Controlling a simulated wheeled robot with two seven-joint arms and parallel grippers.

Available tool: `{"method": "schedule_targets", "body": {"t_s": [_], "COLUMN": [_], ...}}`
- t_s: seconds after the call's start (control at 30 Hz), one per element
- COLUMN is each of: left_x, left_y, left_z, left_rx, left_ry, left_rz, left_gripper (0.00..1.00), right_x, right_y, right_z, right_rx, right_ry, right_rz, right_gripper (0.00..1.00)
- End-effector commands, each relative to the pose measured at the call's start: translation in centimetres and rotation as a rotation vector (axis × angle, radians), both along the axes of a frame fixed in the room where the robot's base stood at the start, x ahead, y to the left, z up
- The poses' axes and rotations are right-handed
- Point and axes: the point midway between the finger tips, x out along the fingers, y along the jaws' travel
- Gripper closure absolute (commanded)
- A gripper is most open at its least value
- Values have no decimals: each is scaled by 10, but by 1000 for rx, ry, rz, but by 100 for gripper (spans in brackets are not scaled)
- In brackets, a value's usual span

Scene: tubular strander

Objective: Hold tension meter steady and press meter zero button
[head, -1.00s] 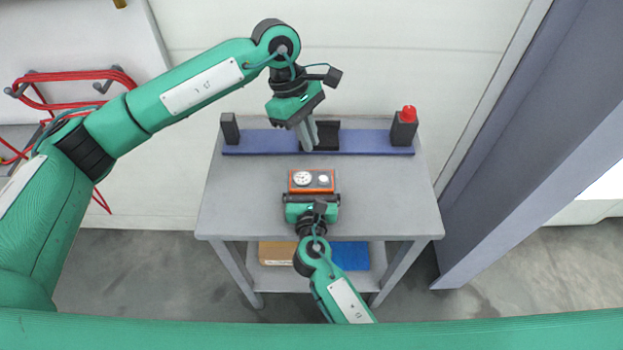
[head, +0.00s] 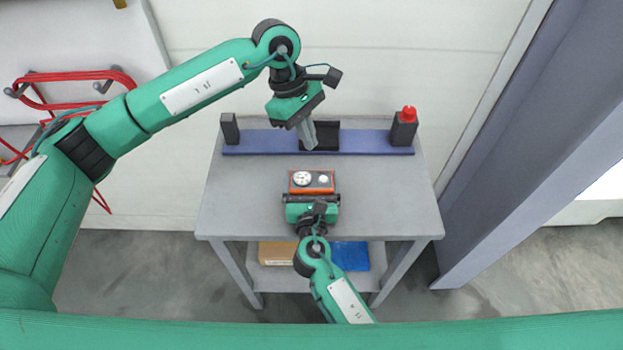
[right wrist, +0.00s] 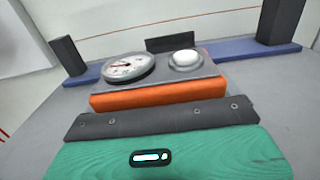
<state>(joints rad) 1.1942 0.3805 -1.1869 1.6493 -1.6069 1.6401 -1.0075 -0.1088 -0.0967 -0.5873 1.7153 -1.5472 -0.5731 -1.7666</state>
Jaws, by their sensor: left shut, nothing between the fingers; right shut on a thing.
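The tension meter (head: 312,188) is a small orange box with a grey top, at the middle of the grey table. Its top bears a round white dial (right wrist: 129,67) on the left and a round white button (right wrist: 185,59) on the right. My right gripper (head: 312,199) is shut on the meter from the near side; its fingers are mostly hidden. The right wrist view shows the meter just beyond the gripper body. My left gripper (head: 308,146) is shut and empty, pointing down, beyond the meter and over the blue rail, apart from the button.
A blue rail (head: 270,142) runs along the table's far side, with a dark block (head: 230,128) at its left, a black holder (head: 327,136) mid-way and a red-topped block (head: 404,128) at its right. The grey tabletop (head: 390,205) is clear either side of the meter. A grey column stands right.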

Motion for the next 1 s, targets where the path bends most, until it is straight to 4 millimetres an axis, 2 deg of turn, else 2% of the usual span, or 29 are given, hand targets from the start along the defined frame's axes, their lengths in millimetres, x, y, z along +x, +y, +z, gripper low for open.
{"method": "schedule_targets", "body": {"t_s": [0.8, 1.0], "left_x": [0, -7], "left_y": [0, -8], "left_z": [0, -3], "left_rx": [-2, -71], "left_ry": [0, -24], "left_rz": [-1, -8], "left_gripper": [100, 100], "right_x": [0, 0], "right_y": [0, 0], "right_z": [-1, -1], "right_rx": [1, 1], "right_ry": [1, 1], "right_rz": [0, 0], "right_gripper": [44, 44]}}
